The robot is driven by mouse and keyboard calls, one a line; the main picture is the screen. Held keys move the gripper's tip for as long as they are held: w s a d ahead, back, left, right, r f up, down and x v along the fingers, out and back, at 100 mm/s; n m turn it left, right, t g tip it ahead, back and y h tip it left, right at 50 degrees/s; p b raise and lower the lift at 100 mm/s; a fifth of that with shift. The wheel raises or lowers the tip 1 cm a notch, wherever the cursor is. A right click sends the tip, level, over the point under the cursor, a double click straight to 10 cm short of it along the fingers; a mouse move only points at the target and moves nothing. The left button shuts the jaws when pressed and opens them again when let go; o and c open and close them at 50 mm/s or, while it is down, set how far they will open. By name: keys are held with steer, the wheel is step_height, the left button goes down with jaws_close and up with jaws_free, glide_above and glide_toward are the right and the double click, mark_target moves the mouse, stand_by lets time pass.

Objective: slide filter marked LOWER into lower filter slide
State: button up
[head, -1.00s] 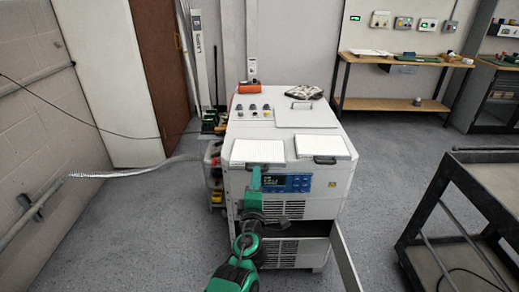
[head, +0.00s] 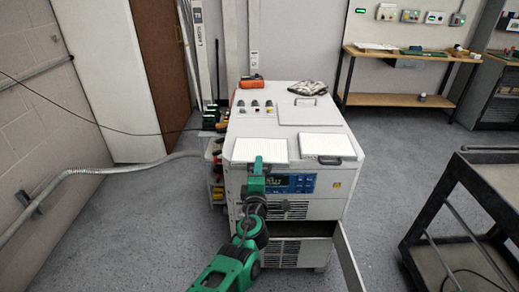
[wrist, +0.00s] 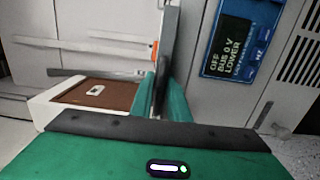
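Two flat white filters lie side by side on the front edge of the cabinet top, the left filter (head: 248,151) and the right filter (head: 321,146). The right one shows a dark handle at its front; the left one's handle area is hidden by my gripper. I cannot read any marking on either. My gripper (head: 257,163) is at the left filter's front edge, before the cabinet (head: 318,209). In the wrist view, green finger parts (wrist: 160,105) lie close around a dark upright bar (wrist: 167,50). Whether they grip it is unclear. A dark opening (head: 296,228) shows low on the cabinet front.
A lower door (head: 348,258) stands open at right. A dark cart (head: 475,200) is on the right. An orange object (head: 251,83) sits at the cabinet's back. Floor is clear between cabinet and cart.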

steer(key=shift+d, duration=0.1)
jaws_close()
steer(key=shift+r, duration=0.1)
steer(key=shift+r, duration=1.35)
steer(key=shift+s, duration=0.1)
